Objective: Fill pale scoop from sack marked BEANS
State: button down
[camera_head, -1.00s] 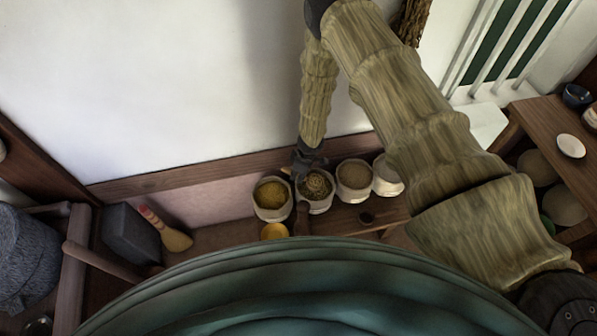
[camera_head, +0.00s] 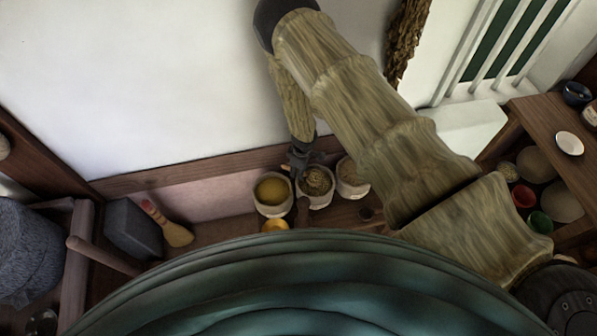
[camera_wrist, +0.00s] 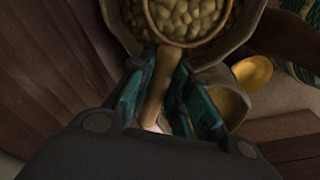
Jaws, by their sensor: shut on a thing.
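My gripper (camera_wrist: 160,105) is shut on the handle of the pale scoop (camera_wrist: 158,80). The scoop's round bowl is at the top edge of the wrist view and contains pale, bean-like pieces. It is over or in the mouth of a many-sided sack (camera_wrist: 238,40), whose similar contents show around the bowl. In the head view my gripper (camera_head: 298,160) is small and dark at the back edge of the middle sack (camera_head: 316,202); the scoop's bowl (camera_head: 316,178) shows in that sack's mouth. No BEANS marking is readable.
A sack of yellow grain (camera_head: 272,210) stands left of the middle sack, and another sack (camera_head: 350,190) right of it. A yellow bowl (camera_head: 275,226) sits in front. A brush (camera_head: 175,234) and dark block (camera_head: 132,230) are left. Crockery shelves (camera_head: 550,125) stand right.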

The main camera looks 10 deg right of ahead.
jog(key=shift+g+h, duration=0.3)
jog(key=shift+h, duration=0.1)
jog(key=shift+r+p, duration=1.6)
jog(key=shift+r, duration=1.15)
